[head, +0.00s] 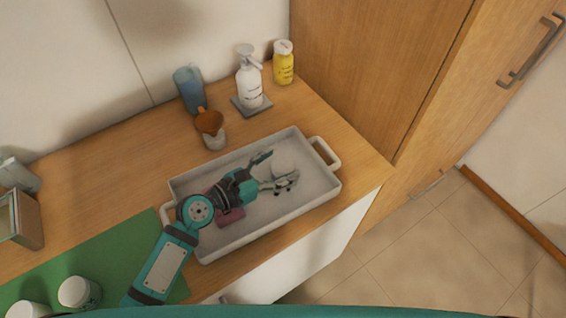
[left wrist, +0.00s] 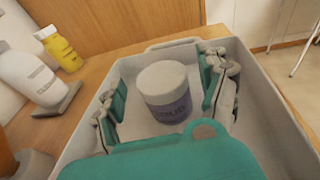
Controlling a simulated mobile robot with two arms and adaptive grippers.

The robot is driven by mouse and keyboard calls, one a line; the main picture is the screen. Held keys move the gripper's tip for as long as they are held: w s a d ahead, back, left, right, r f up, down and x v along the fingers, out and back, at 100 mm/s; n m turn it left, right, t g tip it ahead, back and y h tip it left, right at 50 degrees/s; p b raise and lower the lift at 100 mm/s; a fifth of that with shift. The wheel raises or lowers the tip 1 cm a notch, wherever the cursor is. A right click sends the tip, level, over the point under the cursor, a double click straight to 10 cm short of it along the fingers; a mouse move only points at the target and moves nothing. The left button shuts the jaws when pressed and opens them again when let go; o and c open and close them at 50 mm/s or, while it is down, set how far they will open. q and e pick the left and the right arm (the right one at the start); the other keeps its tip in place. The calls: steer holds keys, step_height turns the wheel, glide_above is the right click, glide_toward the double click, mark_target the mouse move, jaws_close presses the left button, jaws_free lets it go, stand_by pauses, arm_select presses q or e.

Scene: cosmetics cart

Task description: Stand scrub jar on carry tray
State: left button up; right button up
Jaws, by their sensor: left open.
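The scrub jar (left wrist: 166,94), with a white lid and a lavender label, stands upright on the floor of the carry tray in the left wrist view. Its label text is too blurred to read for sure. In the head view it barely stands out against the pale tray. The white carry tray (head: 322,196) has raised walls and a handle at each end. My left gripper (head: 279,168) reaches down into the tray. Its fingers are open, one on each side of the jar, with visible gaps between them and it. My right gripper is not in view.
A pink item (head: 229,217) lies in the tray under my left arm. Two white jars (head: 76,292) stand on the green mat (head: 108,255).

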arm_select(q)
steer(key=b+v, duration=0.1)
steer(key=v, duration=0.8)
steer(key=shift+s+a, duration=0.2)
steer(key=shift+s, duration=0.05)
steer(key=shift+s+a+r, duration=0.15)
steer(key=shift+s+a, duration=0.05)
steer(key=shift+a, duration=0.05)
